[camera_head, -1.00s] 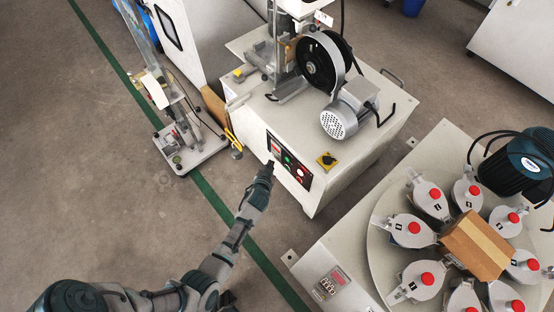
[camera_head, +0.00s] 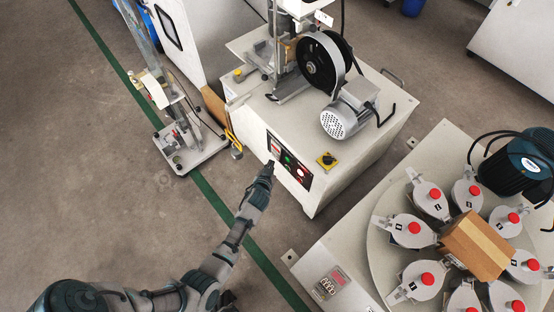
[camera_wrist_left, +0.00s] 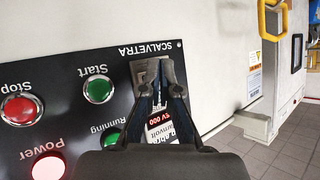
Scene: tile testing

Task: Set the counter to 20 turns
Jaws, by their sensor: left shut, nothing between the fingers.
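In the head view my left gripper (camera_head: 269,167) reaches the panel's left end. I cannot tell whether the fingertips touch the counter. My right gripper is not in view.
A turntable machine (camera_head: 372,248) with red-capped jars stands at right. A small stand (camera_head: 190,150) is at left, with open floor in front.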

